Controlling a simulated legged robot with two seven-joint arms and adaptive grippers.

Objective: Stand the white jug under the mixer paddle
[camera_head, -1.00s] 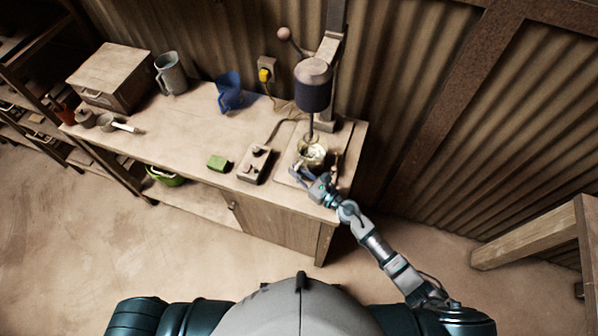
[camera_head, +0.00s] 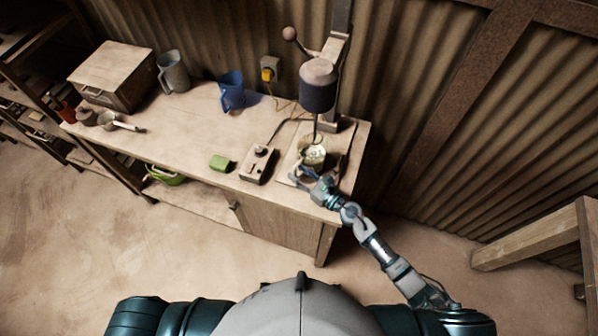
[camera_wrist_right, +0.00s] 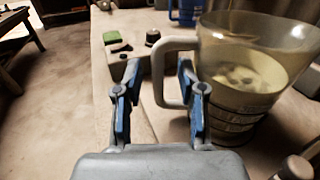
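A see-through jug (camera_head: 312,157) with pale contents stands on the board at the right end of the bench, below the mixer head (camera_head: 318,85) and its thin shaft. It looks upright. In the right wrist view the jug (camera_wrist_right: 245,85) fills the right side, with its pale handle (camera_wrist_right: 172,72) toward my fingers. My right gripper (camera_head: 302,179) is open at the front of the jug; in the wrist view its blue-padded fingers (camera_wrist_right: 158,105) are apart, the right one close to the handle. Whether they touch is unclear. The paddle end is hidden in the jug. My left gripper is out of view.
A switch box (camera_head: 257,164) and green block (camera_head: 221,163) lie left of the board. A blue jug (camera_head: 232,92), grey jug (camera_head: 173,72) and wooden box (camera_head: 112,77) stand farther left. The corrugated wall (camera_head: 430,90) is close behind; the bench's middle is clear.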

